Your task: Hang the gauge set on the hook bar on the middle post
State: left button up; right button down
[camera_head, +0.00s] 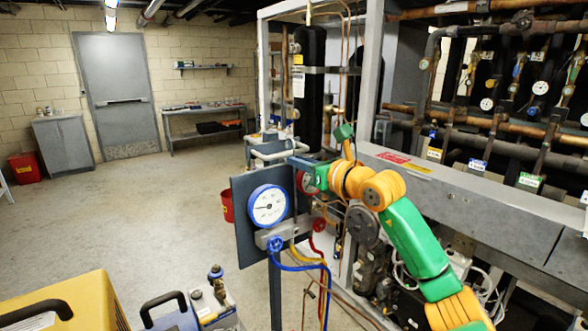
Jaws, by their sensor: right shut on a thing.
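The gauge set has a blue-rimmed gauge (268,206), a red-rimmed gauge (306,182) and a grey manifold body (278,233). Blue, yellow and red hoses hang from it. It is upright in front of a dark blue plate (245,215); I cannot tell whether they touch. My right gripper (312,171) reaches in from the right and is shut on the gauge set near its top. The exact grip is partly hidden by my wrist. A grey frame post (370,75) stands behind. I cannot clearly make out the hook bar. My left gripper is out of view.
The compressor rack with pipes and a long grey beam (480,200) fills the right side. A yellow case (70,305) and a small grey machine (212,305) stand at the lower left. A red bucket (227,205) is behind the plate. The floor at left is open.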

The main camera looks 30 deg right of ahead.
jog(key=r, duration=0.2)
jog(key=r+t, duration=0.1)
jog(key=shift+s+d+b, duration=0.25)
jog(key=shift+s+b, duration=0.05)
pick_arm(q)
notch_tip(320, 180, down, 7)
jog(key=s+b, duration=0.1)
jog(key=b, duration=0.5)
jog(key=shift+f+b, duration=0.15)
jog(key=shift+b, duration=0.25)
pick_arm(e)
jog(key=s, duration=1.2)
jog(key=shift+s+d+r, duration=0.25)
jog(key=shift+s, duration=0.05)
jog(key=shift+w, duration=0.1)
